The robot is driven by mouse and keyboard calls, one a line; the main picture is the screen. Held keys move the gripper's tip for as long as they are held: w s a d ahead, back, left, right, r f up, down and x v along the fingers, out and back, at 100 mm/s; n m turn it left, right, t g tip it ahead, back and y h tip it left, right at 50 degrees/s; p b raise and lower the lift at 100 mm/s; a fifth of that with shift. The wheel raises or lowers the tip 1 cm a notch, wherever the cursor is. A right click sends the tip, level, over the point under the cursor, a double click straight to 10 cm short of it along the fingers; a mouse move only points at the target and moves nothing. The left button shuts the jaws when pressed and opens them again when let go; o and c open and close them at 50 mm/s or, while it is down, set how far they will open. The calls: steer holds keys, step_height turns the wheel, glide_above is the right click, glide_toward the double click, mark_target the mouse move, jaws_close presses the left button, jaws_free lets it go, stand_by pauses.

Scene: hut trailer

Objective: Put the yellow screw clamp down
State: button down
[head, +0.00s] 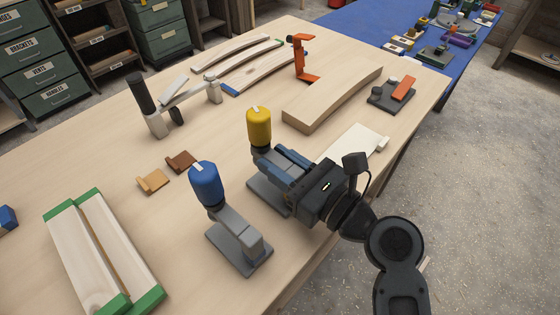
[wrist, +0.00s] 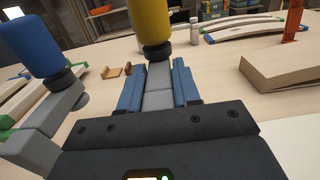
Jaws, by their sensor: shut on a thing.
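The yellow screw clamp (head: 259,127) has a yellow handle and a grey body. It stands upright at the front edge of the workbench, its grey base (head: 268,194) on or just above the wood; I cannot tell which. My gripper (head: 280,163) is shut on the clamp's grey arm, with a blue finger on each side. In the wrist view the yellow handle (wrist: 149,22) rises beyond the fingertips (wrist: 158,90). The lower part of the clamp is partly hidden by my gripper.
A blue-handled clamp (head: 206,184) stands close by on the left. A thick curved wooden block (head: 335,97) and a pale board (head: 350,143) lie to the right. Two small brown pieces (head: 153,181) lie behind left. An orange clamp (head: 302,60) stands farther back. Bare wood lies behind the yellow clamp.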

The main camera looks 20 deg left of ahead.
stand_by(0.3)
steer(key=c, duration=0.8)
jaws_free()
steer(key=shift+f, duration=0.1)
steer(key=shift+r, duration=0.2)
steer(key=b+v, duration=0.1)
steer(key=v, duration=1.1)
steer(key=shift+s+f, duration=0.1)
steer(key=shift+f, duration=0.05)
